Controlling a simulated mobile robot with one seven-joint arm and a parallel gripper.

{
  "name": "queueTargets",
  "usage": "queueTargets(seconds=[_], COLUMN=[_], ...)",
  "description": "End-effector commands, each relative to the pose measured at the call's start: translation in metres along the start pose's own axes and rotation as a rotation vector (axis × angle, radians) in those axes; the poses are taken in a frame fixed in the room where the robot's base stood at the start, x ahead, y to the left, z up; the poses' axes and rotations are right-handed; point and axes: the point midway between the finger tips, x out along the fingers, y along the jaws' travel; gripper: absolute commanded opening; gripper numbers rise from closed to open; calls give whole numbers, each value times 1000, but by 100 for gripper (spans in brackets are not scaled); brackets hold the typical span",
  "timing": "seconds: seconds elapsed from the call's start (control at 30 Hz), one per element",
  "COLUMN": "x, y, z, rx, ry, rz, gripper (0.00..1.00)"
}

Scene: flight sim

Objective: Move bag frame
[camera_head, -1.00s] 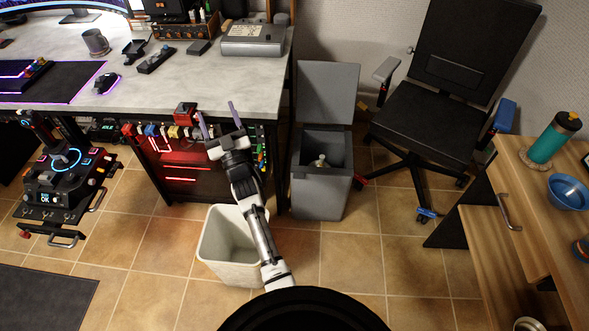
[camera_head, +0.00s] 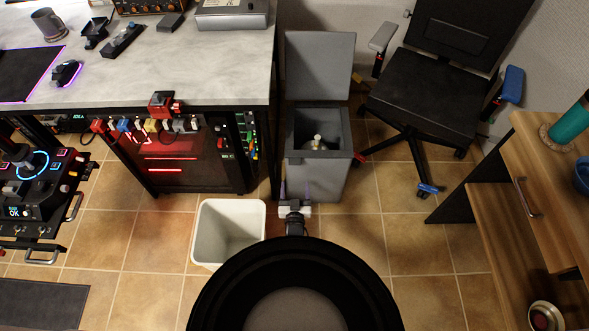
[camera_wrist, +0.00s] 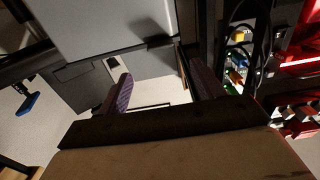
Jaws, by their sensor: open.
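I cannot tell for sure which thing is the bag frame. A grey bin (camera_head: 318,178) stands on the floor right of the desk, its lid (camera_head: 320,65) raised. Inside its dark opening is a small object with a rounded pale top (camera_head: 316,141). My gripper (camera_head: 295,188) is low in front of the bin's front face, its two purple fingers spread and empty. In the wrist view my open gripper (camera_wrist: 160,88) has a broad grey surface (camera_wrist: 105,28), probably the bin, just beyond the fingers. I cannot tell whether they touch it.
An open white wastebasket (camera_head: 230,232) stands left of my gripper. The desk (camera_head: 170,70) with a red-lit case and cables is left of the bin. A black office chair (camera_head: 430,110) and a wooden cabinet (camera_head: 530,190) stand right. Tiled floor is clear between.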

Motion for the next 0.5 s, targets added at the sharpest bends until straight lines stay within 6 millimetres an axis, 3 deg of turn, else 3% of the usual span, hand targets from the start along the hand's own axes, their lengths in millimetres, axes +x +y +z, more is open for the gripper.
queueTargets(seconds=[0.2,0.5], x=[47,86], y=[0,-1], z=[6,2], rx=[-2,-1], ry=[5,2], rz=[-3,-3], gripper=[67,67])
